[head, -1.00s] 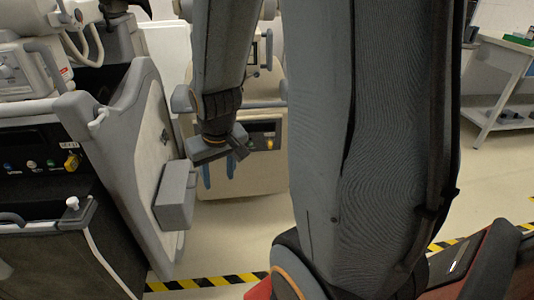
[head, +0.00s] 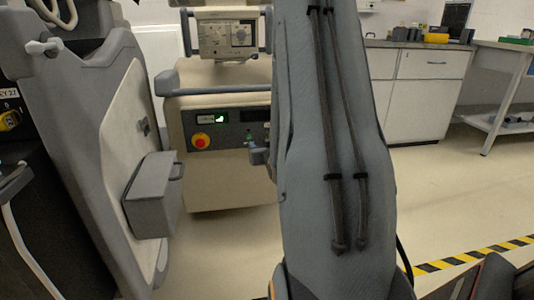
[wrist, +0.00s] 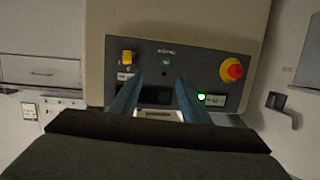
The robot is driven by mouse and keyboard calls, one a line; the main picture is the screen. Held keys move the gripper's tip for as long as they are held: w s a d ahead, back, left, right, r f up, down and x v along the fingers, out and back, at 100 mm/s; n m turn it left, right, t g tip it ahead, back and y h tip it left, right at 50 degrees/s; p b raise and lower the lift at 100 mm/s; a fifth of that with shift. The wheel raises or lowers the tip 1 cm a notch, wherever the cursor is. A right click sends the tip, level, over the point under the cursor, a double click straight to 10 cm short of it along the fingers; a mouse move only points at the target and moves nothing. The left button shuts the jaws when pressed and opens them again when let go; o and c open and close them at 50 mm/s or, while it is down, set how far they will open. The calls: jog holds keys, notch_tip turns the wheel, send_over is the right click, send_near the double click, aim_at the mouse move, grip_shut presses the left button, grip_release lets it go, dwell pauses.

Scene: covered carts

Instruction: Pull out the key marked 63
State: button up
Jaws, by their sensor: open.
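In the wrist view my gripper (wrist: 158,100) is open. Its two blue fingers stand apart and empty in front of the dark control panel of a beige cart (wrist: 180,25). A yellow key-like part (wrist: 127,57) sits on the panel, above and near the left finger, with a small pale label below it. I cannot read a 63 on it. In the head view this cart (head: 225,85) stands behind my arm, which hides the panel's right part and most of my gripper.
The panel has a red button (wrist: 232,70) on a yellow base and a small display with a green light (wrist: 210,99). At the left of the head view, another cart carries a yellow key part (head: 10,120) and a grey box (head: 152,195). Open floor lies right.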

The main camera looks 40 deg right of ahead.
jog(key=s+d+f+m+t+h+b, duration=0.1)
jog(key=d+f+t+h+b, duration=0.1)
jog(key=d+f+b, duration=0.2)
jog(key=d+b, duration=0.1)
jog(key=d, duration=0.1)
jog(key=shift+s+d+t+h, duration=0.3)
jog(key=shift+b+x, duration=0.9)
jog(key=shift+x, duration=3.6)
jog(key=shift+p, duration=0.4)
jog(key=shift+f, duration=0.1)
grip_shut()
jog(key=shift+s, duration=0.1)
jog(key=shift+p+v, duration=0.95)
jog(key=shift+v, duration=1.95)
